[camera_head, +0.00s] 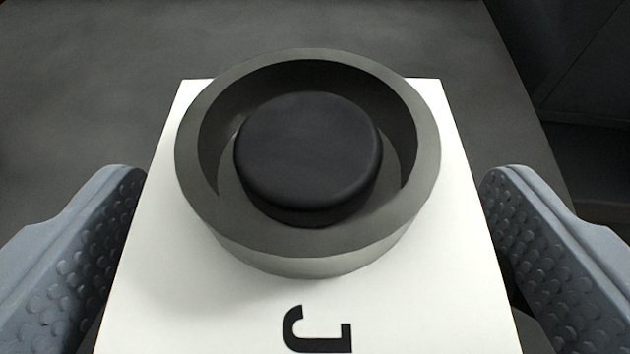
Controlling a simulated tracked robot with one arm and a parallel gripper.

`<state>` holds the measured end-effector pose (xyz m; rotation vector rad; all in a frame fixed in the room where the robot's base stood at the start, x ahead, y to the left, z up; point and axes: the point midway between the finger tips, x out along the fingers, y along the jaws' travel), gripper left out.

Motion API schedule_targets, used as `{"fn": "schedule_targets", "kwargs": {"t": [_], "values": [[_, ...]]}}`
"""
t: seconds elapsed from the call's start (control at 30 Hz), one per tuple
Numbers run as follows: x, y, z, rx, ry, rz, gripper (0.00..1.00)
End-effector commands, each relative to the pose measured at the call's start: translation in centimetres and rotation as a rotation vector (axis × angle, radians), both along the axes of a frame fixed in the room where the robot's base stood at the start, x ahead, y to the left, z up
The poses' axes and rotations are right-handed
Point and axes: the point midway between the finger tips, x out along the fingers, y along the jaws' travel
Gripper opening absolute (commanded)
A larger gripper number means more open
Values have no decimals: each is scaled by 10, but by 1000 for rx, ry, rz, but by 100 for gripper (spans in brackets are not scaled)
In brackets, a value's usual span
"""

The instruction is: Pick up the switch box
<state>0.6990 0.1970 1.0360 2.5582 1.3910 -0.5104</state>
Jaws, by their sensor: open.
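The switch box (160,265) is a white block with a dark letter "J" on its top face, near the bottom of the view. A raised grey ring (425,165) stands on it, around a round black button (308,150). My gripper (312,185) is open, with one grey studded finger on the left of the box and one on the right. The left finger's edge appears close to the box side; I cannot tell whether either finger touches it. The lower part of the box and its underside are hidden.
The box is over a dark grey surface (80,90), which is clear at the left and behind the box. This surface has an edge (530,110) at the right. Beyond it is a darker area with panel-like lines (585,70).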

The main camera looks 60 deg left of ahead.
Motion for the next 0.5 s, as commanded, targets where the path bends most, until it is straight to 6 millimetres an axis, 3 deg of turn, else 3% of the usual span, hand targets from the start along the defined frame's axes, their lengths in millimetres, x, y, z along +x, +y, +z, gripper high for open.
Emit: {"fn": "schedule_targets", "kwargs": {"t": [0.23,0.5], "values": [[1,2,0,-1,-1,0,91],[1,2,0,0,-1,0,24]]}}
